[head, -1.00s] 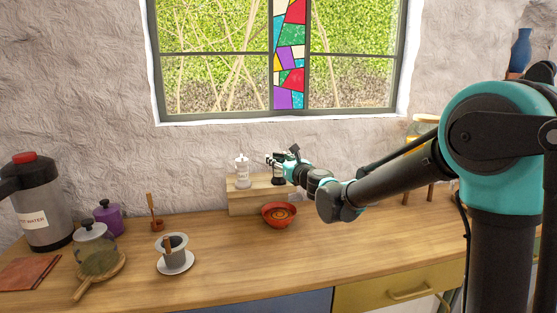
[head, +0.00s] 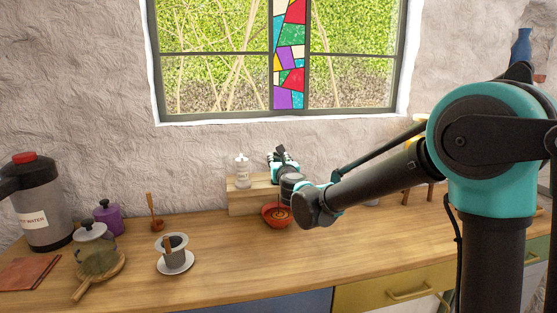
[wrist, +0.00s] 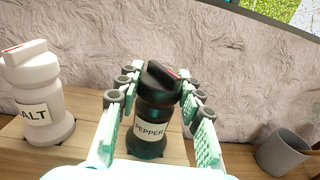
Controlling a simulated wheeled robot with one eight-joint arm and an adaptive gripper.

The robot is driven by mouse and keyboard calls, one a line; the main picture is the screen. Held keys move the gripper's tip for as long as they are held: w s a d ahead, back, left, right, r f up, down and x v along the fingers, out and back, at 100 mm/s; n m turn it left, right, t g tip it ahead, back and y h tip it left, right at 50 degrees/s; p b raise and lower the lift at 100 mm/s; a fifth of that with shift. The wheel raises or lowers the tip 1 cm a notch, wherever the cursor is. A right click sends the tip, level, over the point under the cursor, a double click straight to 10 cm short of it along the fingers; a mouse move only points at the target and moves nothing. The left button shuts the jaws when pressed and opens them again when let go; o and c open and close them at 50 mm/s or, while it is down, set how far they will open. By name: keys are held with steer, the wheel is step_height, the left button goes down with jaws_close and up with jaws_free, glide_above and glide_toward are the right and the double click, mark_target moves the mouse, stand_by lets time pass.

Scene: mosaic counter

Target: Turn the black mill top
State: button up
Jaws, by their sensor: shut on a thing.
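The black pepper mill (wrist: 152,118) stands upright in the middle of the wrist view, with a white PEPPER label on its body. Its black top (wrist: 158,82) has a flat bar with a red stripe, set at a slant. My gripper (wrist: 155,98) has one finger on each side of the mill, around its upper part, and is shut on it. In the head view my gripper (head: 281,158) is above the wooden riser against the wall.
A white salt mill (head: 242,172) stands left of the pepper mill on the wooden riser (head: 243,203). A red bowl (head: 270,219) sits in front, partly behind my wrist. A grey cup (wrist: 283,152) is at right in the wrist view. The front middle counter is clear.

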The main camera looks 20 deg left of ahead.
steer(key=m+t+h, duration=0.1)
steer(key=m+h, duration=0.1)
steer(key=h, duration=0.1)
steer(key=m+t+h, duration=0.1)
steer(key=m+h, duration=0.1)
steer(key=h, duration=0.1)
steer(key=shift+a+h, duration=0.15)
steer(key=shift+h, duration=0.15)
steer(key=shift+m+h, duration=2.2)
steer(key=shift+h, duration=0.9)
steer(key=o, duration=1.2)
steer(key=v, duration=1.2)
steer(key=shift+r, duration=0.15)
steer(key=shift+w, duration=0.1)
